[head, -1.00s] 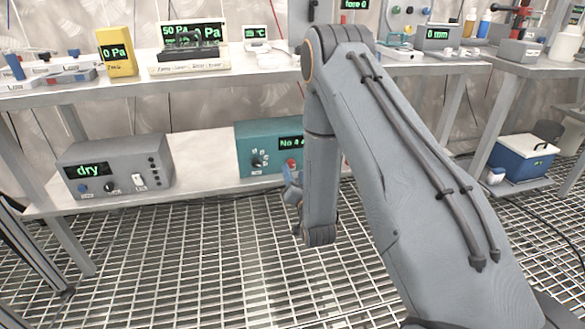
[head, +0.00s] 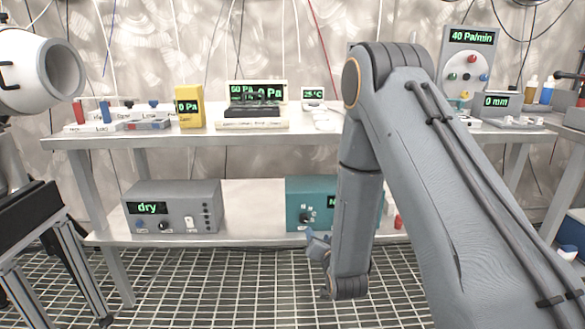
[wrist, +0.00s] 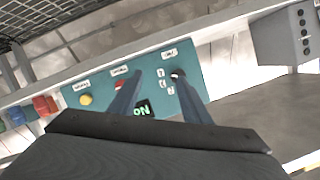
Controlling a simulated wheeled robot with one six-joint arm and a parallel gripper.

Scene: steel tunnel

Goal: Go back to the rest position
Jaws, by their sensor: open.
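My gripper (head: 318,248) hangs low in the head view, left of my forearm and in front of the lower shelf. It is mostly hidden behind my arm there. In the wrist view my gripper (wrist: 155,88) shows two blue-grey fingers spread apart, with nothing between them. Beyond the fingers is the teal box (wrist: 95,75) with a yellow button, a red switch, a dark knob and a green display. The teal box (head: 300,190) stands on the lower shelf in the head view, partly hidden by my arm. I cannot tell any contact between fingers and box.
A grey box reading "dry" (head: 172,207) stands left on the lower shelf (head: 245,230). The upper bench (head: 215,136) holds a yellow meter (head: 189,106) and several instruments. A white cylinder (head: 40,72) on a dark stand is at left. The grid floor (head: 215,285) in front is clear.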

